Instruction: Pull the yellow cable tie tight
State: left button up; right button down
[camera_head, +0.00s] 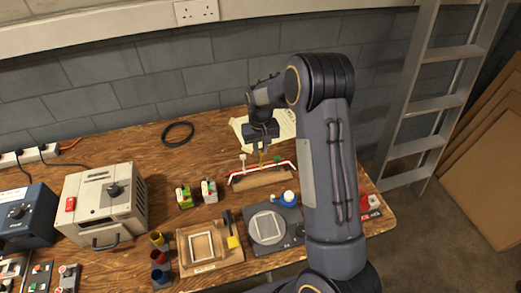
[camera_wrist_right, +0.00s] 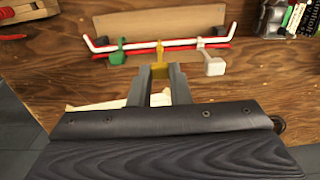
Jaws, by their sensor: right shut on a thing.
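The yellow cable tie (camera_wrist_right: 159,50) sits around the middle of a red and white cable bundle (camera_wrist_right: 185,42), between a green tie (camera_wrist_right: 117,52) and a white tie (camera_wrist_right: 214,64) in the right wrist view. My right gripper (camera_wrist_right: 160,70) is shut on the yellow tie's tail, which sticks out toward it. In the head view the right gripper (camera_head: 262,149) points down at the bundle (camera_head: 240,174) from behind. How snugly the yellow loop hugs the cables is too small to tell. My left gripper is not in view.
A pale board (camera_wrist_right: 165,20) lies beside the bundle. Papers (camera_head: 282,122) lie near the right gripper. A black cable ring (camera_head: 178,134) lies at the back.

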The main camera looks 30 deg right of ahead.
aim_at(261, 153)
jog(key=c, duration=1.3)
grip_release()
notch_tip(261, 153, up, 7)
jog(key=shift+r+b, duration=0.15)
jog(key=shift+b, duration=0.3)
jog(key=shift+r, duration=0.25)
jog(key=shift+s+r, duration=0.2)
jog(key=shift+r, duration=0.05)
jog(key=s+a+r+t+y, duration=0.1)
jog(key=s+a+r, duration=0.15)
jog(key=s, duration=0.45)
jog(key=s+a+r+t+y, duration=0.1)
jog(key=s+a+r+t, duration=0.1)
jog(key=s+r, duration=0.35)
jog(key=s+a+r+t+y, duration=0.1)
jog(key=s+a+r, duration=0.15)
jog(key=s, duration=0.55)
jog(key=shift+n+t+y, duration=0.4)
jog(key=shift+n+t, duration=0.1)
jog(key=shift+t, duration=0.3)
jog(key=s+a+f, duration=0.1)
jog(key=s, duration=0.1)
jog(key=s+a, duration=0.2)
jog(key=s, duration=0.1)
jog(key=s+a+f, duration=0.1)
jog(key=s, duration=0.2)
jog(key=shift+s+a+f, duration=0.2)
jog(key=shift+a+f, duration=0.05)
jog(key=shift+f, duration=0.05)
